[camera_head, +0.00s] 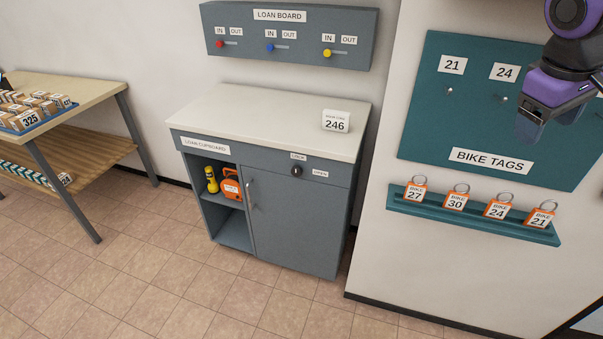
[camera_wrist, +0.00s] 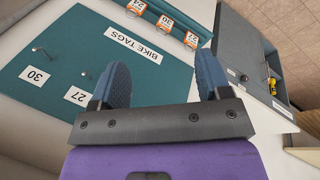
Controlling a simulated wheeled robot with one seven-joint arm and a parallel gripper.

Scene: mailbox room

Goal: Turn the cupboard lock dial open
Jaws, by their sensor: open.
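The loan cupboard (camera_head: 297,222) is a grey cabinet with a pale top and stands against the wall. Its dark round lock dial (camera_head: 297,171) is on the front upper right, with a "LOCK" label (camera_head: 298,157) above it and an "OPEN" label (camera_head: 320,174) to its right. The dial's exact pointing is too small to tell. My gripper (camera_head: 530,128) is at the upper right in front of the bike tags board, well apart from the cupboard. In the wrist view my gripper (camera_wrist: 163,85) is open, with nothing between its blue fingers. The cupboard (camera_wrist: 245,50) shows there at the right.
The bike tags board (camera_head: 480,125) and a ledge (camera_head: 475,218) with several orange tags are on the right wall. The loan board (camera_head: 288,38) hangs above the cupboard. A parcel table (camera_head: 95,88) stands left. The floor before the cupboard is clear.

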